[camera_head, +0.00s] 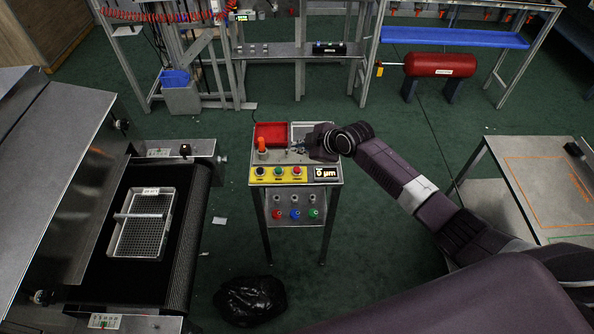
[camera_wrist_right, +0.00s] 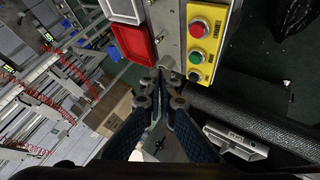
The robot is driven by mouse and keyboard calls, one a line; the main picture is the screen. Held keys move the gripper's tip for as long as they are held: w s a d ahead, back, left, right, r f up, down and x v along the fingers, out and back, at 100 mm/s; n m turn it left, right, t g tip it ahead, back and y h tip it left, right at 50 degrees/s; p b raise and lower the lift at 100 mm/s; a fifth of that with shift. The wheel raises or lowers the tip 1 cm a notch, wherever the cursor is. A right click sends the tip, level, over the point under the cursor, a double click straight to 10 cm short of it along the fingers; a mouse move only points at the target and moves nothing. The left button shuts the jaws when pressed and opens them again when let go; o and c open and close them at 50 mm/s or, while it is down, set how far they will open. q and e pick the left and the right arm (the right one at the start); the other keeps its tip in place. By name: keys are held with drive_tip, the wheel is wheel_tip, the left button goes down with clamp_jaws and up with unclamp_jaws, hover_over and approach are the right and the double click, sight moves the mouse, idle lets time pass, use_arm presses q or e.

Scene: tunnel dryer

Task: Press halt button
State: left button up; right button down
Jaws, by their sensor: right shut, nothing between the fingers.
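The control stand (camera_head: 325,190) in the middle has a yellow panel (camera_head: 268,180) with a dark button (camera_head: 259,171), a green button (camera_head: 278,170) and a red button (camera_head: 297,169). The labels are too small to read. In the right wrist view, the red button (camera_wrist_right: 199,28) and green button (camera_wrist_right: 196,57) show on the yellow panel. My right gripper (camera_head: 298,147) is shut and empty, above the stand top behind the panel. In the right wrist view its fingertips (camera_wrist_right: 166,78) lie left of the panel, apart from the red button. My left gripper is not in view.
A red tray (camera_head: 270,133) and an orange-topped item (camera_head: 262,145) sit on the stand beside my gripper. A digital display (camera_head: 326,173) is right of the buttons. A conveyor with a wire basket (camera_head: 142,222) stands left, a table (camera_head: 545,180) right. A black bag (camera_head: 250,300) lies in front.

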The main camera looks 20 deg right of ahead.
drive_tip(key=b, duration=0.5)
hover_over(299, 171)
wheel_tip(299, 171, down, 7)
drive_tip(key=shift+w+a+r, duration=0.1)
drive_tip(key=shift+r, duration=0.1)
drive_tip(key=shift+f+b, duration=0.3)
drive_tip(key=shift+f, duration=0.2)
idle(0.4)
drive_tip(key=shift+f+b, duration=0.4)
drive_tip(key=shift+f+b, duration=0.4)
drive_tip(key=shift+f, duration=0.1)
idle(0.5)
idle(0.4)
drive_tip(key=shift+r+p, duration=0.65)
drive_tip(key=shift+r, duration=0.25)
drive_tip(key=shift+r, duration=0.1)
